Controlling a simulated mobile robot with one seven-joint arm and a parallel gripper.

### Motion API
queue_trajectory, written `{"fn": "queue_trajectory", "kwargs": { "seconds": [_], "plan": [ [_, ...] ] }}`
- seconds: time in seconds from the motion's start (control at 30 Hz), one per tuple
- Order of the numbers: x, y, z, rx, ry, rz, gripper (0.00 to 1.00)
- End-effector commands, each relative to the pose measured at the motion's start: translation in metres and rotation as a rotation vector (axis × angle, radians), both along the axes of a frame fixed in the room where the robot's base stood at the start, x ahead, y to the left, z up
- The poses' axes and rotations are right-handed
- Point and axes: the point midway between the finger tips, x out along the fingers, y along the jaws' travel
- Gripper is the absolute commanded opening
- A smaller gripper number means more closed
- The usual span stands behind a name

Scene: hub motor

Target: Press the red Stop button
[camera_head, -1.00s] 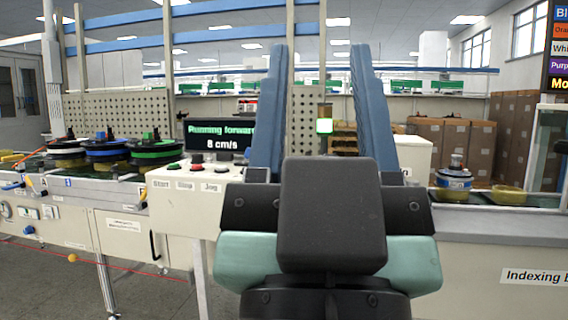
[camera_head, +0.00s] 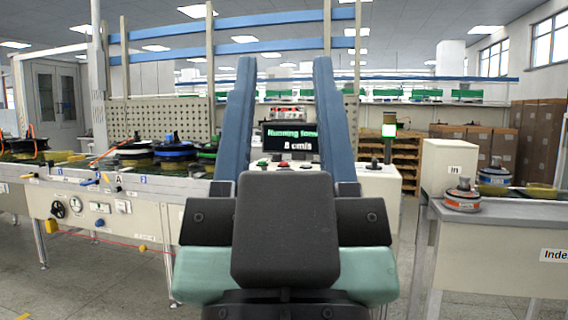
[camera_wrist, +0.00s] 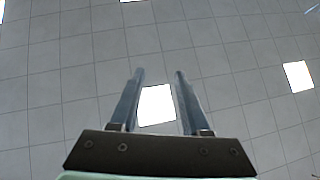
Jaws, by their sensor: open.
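The red Stop button (camera_head: 284,164) is small and sits on top of the light control box (camera_head: 380,185), between a green button (camera_head: 262,162) and a dark one in the head view. My gripper (camera_head: 284,62) stands upright in the foreground, its two blue fingers wide apart and empty. The button shows in the gap between the fingers, with the gripper well on the near side and not touching it. My wrist hides most of the box front and its labels. In the wrist view the open fingers (camera_wrist: 158,72) point at the ceiling; no button shows there.
A display (camera_head: 290,137) behind the buttons reads "Running" and "8 cm/s". A conveyor bench (camera_head: 110,195) with several motors is on the left. Another bench (camera_head: 480,228) with motors is on the right. Open floor (camera_head: 400,255) lies between the box and the right bench.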

Motion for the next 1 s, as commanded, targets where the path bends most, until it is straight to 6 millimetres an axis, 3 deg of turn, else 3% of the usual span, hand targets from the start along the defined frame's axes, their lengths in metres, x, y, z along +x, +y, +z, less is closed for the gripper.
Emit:
{"fn": "queue_trajectory", "kwargs": {
  "seconds": [0.03, 0.23, 1.0],
  "plan": [
    [0.0001, 0.0, -0.0001, 0.0, 0.0, 0.0, 0.36],
    [0.0, 0.0003, 0.0, -0.001, 0.0, 0.001, 0.0],
    [-0.0001, 0.0004, 0.0001, 0.0, 0.0, 0.001, 0.0]
  ]
}}
